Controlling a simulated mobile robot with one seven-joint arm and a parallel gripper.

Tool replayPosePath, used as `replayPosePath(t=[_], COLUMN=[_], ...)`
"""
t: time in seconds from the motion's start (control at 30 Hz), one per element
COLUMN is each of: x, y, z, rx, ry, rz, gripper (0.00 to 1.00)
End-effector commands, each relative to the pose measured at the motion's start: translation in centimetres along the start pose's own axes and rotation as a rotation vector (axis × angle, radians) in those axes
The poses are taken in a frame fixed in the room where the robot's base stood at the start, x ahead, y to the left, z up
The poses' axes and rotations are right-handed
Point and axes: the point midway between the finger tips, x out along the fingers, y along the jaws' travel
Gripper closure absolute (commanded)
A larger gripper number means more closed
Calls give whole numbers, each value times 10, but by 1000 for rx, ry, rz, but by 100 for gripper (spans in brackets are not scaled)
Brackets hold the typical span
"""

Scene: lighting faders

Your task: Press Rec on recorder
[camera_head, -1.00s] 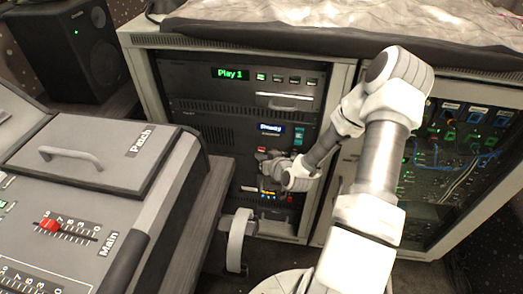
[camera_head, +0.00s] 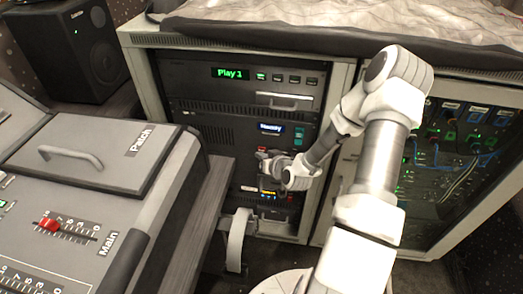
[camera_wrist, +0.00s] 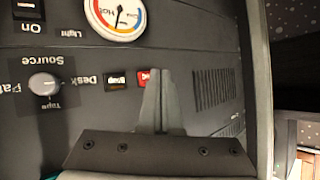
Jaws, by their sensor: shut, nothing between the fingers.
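The equipment rack (camera_head: 351,75) holds dark units. A unit in its middle has a small blue-white display (camera_head: 270,128) and a red button (camera_head: 262,150) below it. My gripper (camera_head: 264,165) is at the front of this unit, just below that button; its fingertips are hard to make out there. In the wrist view, which is upside down, my shut, empty gripper (camera_wrist: 158,72) overlaps the edge of a red button (camera_wrist: 145,77). Its label is partly hidden, and I cannot tell whether the fingertips touch it.
The wrist view also shows a round meter (camera_wrist: 115,14) and a source knob (camera_wrist: 43,84). A unit with a green "Play 1" display (camera_head: 232,72) is higher in the rack. A mixing desk (camera_head: 120,185) stands left, a patch bay (camera_head: 450,150) right.

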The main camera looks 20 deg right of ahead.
Motion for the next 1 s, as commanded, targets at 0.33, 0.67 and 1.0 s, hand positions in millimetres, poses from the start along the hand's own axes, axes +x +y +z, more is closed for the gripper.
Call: replayPosePath(t=[0.33, 0.67, 1.0], x=[3, 4, 8], y=[2, 3, 5], z=[-2, -3, -5], rx=[-1, -1, -1], ry=[-1, -1, 0], rz=[0, -1, 0], gripper=[100, 100, 100])
